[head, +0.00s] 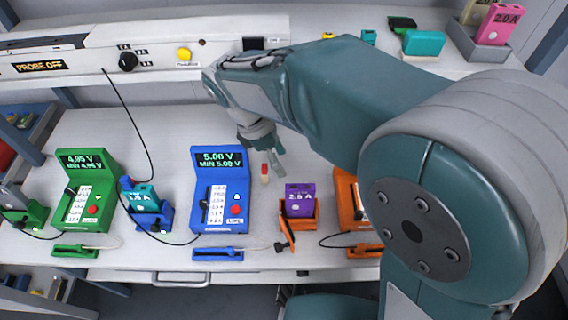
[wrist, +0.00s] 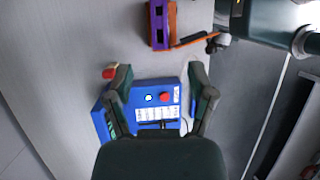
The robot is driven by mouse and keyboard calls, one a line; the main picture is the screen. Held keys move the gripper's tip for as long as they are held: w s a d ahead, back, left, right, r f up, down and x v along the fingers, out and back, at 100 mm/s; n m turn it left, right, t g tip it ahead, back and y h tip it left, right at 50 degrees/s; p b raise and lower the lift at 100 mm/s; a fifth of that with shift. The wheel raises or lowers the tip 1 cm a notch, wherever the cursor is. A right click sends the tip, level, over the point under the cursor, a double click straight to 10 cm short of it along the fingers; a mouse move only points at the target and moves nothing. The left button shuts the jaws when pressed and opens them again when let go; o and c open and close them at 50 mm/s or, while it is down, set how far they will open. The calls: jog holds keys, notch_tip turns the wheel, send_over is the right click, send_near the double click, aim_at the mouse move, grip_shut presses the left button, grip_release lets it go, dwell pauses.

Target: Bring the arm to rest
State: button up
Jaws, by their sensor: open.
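My arm reaches from the right across the bench in the head view. My gripper (head: 272,175) hangs above the white bench, behind and to the right of the blue tester (head: 222,190). In the wrist view my gripper (wrist: 160,82) is open and empty, its two fingers apart, with the blue tester (wrist: 142,108) seen between and beyond them. A small red and cream piece (head: 265,173) is beside the fingers in the head view; it also shows left of the fingers in the wrist view (wrist: 110,72).
A purple cell (head: 299,199) sits in an orange holder right of the blue tester. A teal cell (head: 144,197) sits in a blue holder on its left. A green tester (head: 86,190) is further left. A shelf panel (head: 150,50) runs along the back.

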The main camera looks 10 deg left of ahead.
dwell(0.3)
jog(key=s+d+r+m+t+y, duration=0.1)
jog(key=s+d+r+m+t, duration=0.1)
jog(key=d+m, duration=0.5)
jog(key=s+d+r+m+t+y, duration=0.2)
jog(key=s+d+r+m, duration=0.1)
jog(key=d+m, duration=0.4)
jog(key=s+d+r+m+t+y, duration=0.1)
jog(key=s+d+r+m, duration=0.1)
jog(key=d+m, duration=0.5)
jog(key=s+d, duration=0.1)
jog(key=d, duration=0.2)
jog(key=shift+d+r+t+y, duration=0.4)
jog(key=shift+w, duration=0.1)
jog(key=shift+a, duration=0.1)
